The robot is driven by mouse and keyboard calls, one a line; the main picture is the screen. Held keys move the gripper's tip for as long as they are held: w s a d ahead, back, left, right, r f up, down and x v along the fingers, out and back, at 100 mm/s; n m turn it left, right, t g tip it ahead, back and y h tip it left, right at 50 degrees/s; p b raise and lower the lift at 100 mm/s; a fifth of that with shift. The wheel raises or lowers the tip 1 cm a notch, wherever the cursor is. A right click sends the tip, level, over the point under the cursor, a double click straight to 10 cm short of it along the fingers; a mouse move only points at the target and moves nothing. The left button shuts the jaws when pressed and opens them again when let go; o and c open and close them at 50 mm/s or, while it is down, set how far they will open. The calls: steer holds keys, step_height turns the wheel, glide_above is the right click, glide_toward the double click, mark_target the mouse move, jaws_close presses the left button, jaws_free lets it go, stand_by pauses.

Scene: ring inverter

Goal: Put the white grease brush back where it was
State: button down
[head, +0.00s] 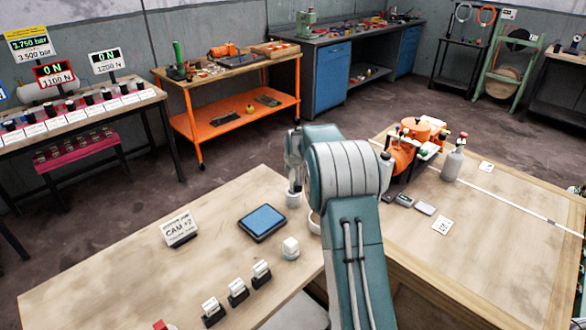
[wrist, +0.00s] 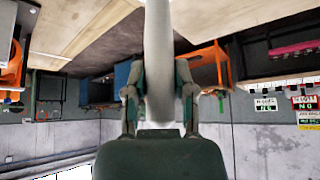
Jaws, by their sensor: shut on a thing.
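The white grease brush (wrist: 158,60) fills the middle of the wrist view as a long pale shape between the two fingers. My gripper (wrist: 160,105) is shut on it. In the head view my gripper (head: 294,180) points down over the far part of the near wooden table (head: 130,275). A small white cylindrical thing (head: 293,199) shows directly below the fingers. I cannot tell whether it is part of the brush or a separate holder. The brush's far end is cut off in the wrist view, and my arm hides part of the table.
A white round-topped pot (head: 290,248), a blue pad (head: 262,222), a CAM +2 sign (head: 180,230) and several small white-topped blocks (head: 238,290) stand on the near table. An orange machine (head: 405,150) and a grey bottle (head: 454,160) are on the right table. Bare wood lies at left.

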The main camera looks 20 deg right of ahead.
steer(key=shift+f, duration=0.4)
steer(key=shift+c, duration=1.8)
jaws_free()
steer(key=shift+r, duration=0.1)
steer(key=v, duration=1.2)
steer(key=s+a+r+n+y, duration=0.1)
steer(key=s+a+r, duration=0.45)
steer(key=s, duration=0.25)
steer(key=s+a+r+n, duration=0.1)
steer(key=s+a+r, duration=0.4)
steer(key=s, duration=0.4)
steer(key=s+a+f, duration=0.2)
steer(key=s+a, duration=0.2)
steer(key=s, duration=0.6)
steer(key=s+a+f+n+g+y, duration=0.1)
steer(key=s+a+f, duration=0.1)
steer(key=s, duration=0.9)
steer(key=shift+s+a+f, duration=0.25)
steer(key=shift+s+a, duration=0.1)
steer(key=shift+a, duration=0.5)
